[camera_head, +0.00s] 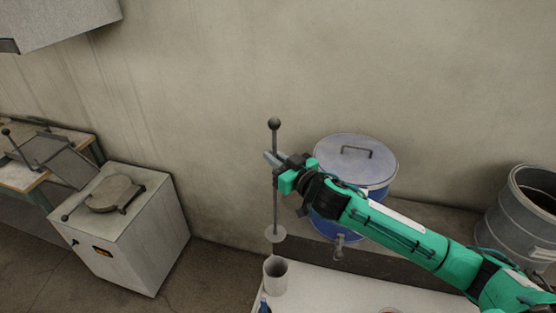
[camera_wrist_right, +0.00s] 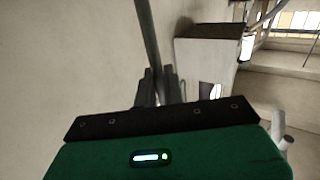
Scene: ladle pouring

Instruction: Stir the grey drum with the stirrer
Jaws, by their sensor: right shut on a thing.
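My right gripper (camera_head: 278,162) is shut on the stirrer (camera_head: 275,200), a thin grey rod with a dark ball at its top and a flat pale disc at its lower end. The rod hangs upright, with the disc just above a light grey cylindrical cup (camera_head: 275,275) in the head view. In the right wrist view the rod (camera_wrist_right: 148,40) runs up from between the finger tips (camera_wrist_right: 158,88). The grey drum (camera_head: 515,225) stands at the far right, open at the top, partly cut off by the frame edge. My left gripper is not in view.
A blue drum with a closed grey lid (camera_head: 355,160) stands behind my right arm. A white table (camera_head: 330,291) lies at the bottom, with a small blue object (camera_head: 261,305) near the cup. A white cabinet (camera_head: 135,240) stands at left. The wall is close behind.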

